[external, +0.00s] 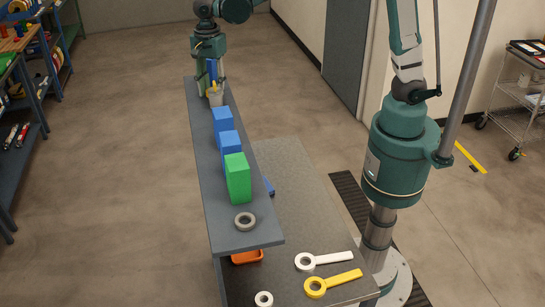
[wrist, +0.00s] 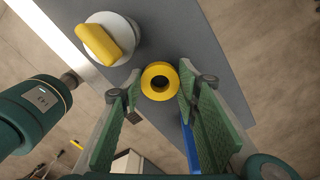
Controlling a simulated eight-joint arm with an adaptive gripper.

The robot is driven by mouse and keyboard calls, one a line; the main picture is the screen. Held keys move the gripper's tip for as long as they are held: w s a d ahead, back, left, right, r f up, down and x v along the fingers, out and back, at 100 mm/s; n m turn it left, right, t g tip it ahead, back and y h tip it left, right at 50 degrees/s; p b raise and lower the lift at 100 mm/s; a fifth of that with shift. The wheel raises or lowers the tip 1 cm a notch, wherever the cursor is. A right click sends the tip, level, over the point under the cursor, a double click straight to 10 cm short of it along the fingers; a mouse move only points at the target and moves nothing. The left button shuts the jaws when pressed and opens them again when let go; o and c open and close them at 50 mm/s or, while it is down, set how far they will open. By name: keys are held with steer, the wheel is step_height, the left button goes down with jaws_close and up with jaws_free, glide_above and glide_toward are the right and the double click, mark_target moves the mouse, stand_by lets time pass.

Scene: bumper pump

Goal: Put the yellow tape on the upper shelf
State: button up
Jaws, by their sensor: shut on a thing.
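The yellow tape (wrist: 148,88) is a small ring between my fingertips in the wrist view. My gripper (wrist: 160,90) is shut on it, with one green pad at each side. Below the tape is the grey upper shelf (wrist: 218,72); I cannot tell whether the tape touches it. In the external view my gripper (external: 209,84) is at the far end of the upper shelf (external: 226,208). The tape cannot be made out clearly there.
A whitish pot with a yellow top (wrist: 104,40) stands close to the tape. Blue blocks (external: 222,120), a green block (external: 238,178) and a grey ring (external: 245,221) line the shelf toward the near end. White and yellow ring-ended tools (external: 334,283) lie on the lower table.

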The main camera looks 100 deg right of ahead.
steer(key=shift+f, duration=0.2)
steer(key=o, duration=0.8)
steer(key=shift+c, duration=0.2)
steer(key=shift+r, duration=0.1)
step_height(320, 180, up, 12)
steer(key=b, duration=0.1)
stand_by(0.4)
steer(key=shift+s, duration=0.1)
stand_by(0.7)
steer(key=s+a+n+t, duration=0.2)
steer(key=s+a+n, duration=0.3)
steer(key=s+n, duration=0.3)
steer(key=s+a+n+t, duration=0.2)
steer(key=s+a+n, duration=0.25)
steer(key=s, duration=0.45)
steer(key=s+a+f+n+t, duration=0.1)
steer(key=s+a+f+n, duration=0.1)
steer(key=s+f+n, duration=0.2)
steer(key=s+a+f+n+t, duration=0.2)
steer(key=s+f+n, duration=0.3)
steer(key=s+n, duration=0.4)
steer(key=shift+s+a, duration=0.55)
steer(key=shift+s, duration=0.1)
